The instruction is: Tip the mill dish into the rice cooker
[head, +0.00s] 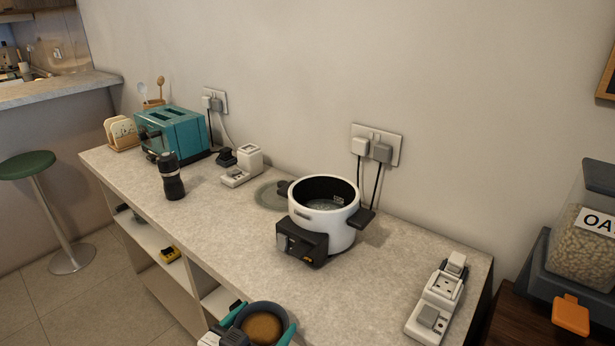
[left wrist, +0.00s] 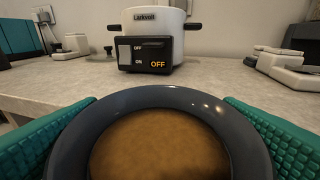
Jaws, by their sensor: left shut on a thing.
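The mill dish (head: 264,312) is a dark grey round bowl with brown contents, at the bottom of the head view. It fills the lower left wrist view (left wrist: 160,96), level, its rim between two teal finger pads. My left gripper (head: 262,325) is shut on it at the counter's front edge. The rice cooker (head: 322,206) is a white pot, lid off and open at the top, on the counter behind the dish. Its black front box reads OFF in the left wrist view (left wrist: 150,52). My right gripper is not in view.
A round lid (head: 271,195) lies left of the cooker. A black mill (head: 172,178), teal toaster (head: 175,131) and white socket block (head: 243,166) stand farther left. A power strip (head: 438,303) lies right. The counter (head: 365,285) is clear in front of the cooker.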

